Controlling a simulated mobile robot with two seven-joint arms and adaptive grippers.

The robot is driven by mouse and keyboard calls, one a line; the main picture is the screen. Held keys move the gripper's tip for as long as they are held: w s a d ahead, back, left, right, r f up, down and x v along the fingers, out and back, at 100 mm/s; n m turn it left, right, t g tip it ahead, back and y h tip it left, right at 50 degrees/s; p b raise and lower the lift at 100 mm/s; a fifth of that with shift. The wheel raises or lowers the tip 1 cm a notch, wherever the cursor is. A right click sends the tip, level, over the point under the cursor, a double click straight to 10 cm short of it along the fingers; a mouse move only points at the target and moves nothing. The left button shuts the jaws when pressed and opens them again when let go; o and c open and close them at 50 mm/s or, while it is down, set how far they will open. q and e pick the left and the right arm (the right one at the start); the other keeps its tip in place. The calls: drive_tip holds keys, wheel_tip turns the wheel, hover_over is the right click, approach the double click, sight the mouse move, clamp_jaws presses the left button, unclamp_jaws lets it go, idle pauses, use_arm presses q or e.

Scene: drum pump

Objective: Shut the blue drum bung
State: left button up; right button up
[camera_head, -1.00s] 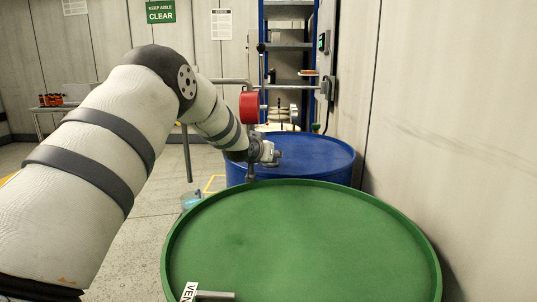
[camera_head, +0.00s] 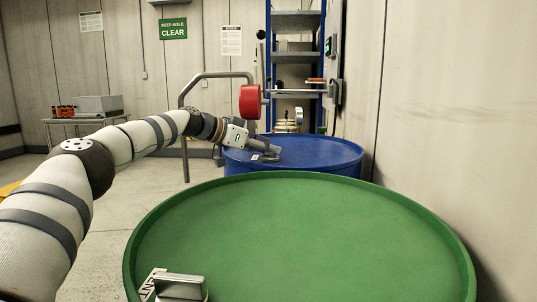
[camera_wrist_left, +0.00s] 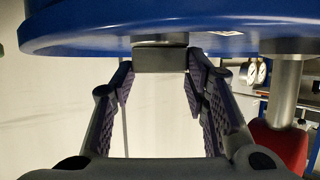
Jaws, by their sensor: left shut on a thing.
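The blue drum (camera_head: 310,160) stands behind the green drum, its lid partly covered by my left gripper. In the left wrist view, the drum's blue rim (camera_wrist_left: 80,38) crosses the top of the picture, upside down. A grey block-shaped bung handle (camera_wrist_left: 160,58) is at its edge. My left gripper (camera_head: 268,153) reaches low over the left part of the blue lid. In the left wrist view, the fingers (camera_wrist_left: 160,68) are on either side of the grey handle, shut on it. The head view does not show the bung clearly behind the fingers. My right gripper is not in view.
The green drum (camera_head: 300,225) fills the front, with a metal handle (camera_head: 181,288) near its edge. A pipe (camera_head: 183,125) and a red round part (camera_head: 250,101) stand behind my left gripper. A wall bounds the right; open floor lies left.

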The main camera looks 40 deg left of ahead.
use_arm(q)
drive_tip(key=shift+f+m+g+h, duration=0.3)
drive_tip(key=shift+m+h, duration=0.4)
drive_tip(key=shift+h, duration=0.1)
drive_tip(key=o, duration=1.2)
drive_tip(key=shift+a, duration=0.1)
drive_tip(key=shift+c, duration=0.2)
drive_tip(key=shift+r, duration=0.1)
drive_tip(key=shift+s+a+r, duration=0.15)
drive_tip(key=shift+s+r, duration=0.1)
drive_tip(key=v, duration=1.1)
drive_tip(key=shift+s, duration=0.15)
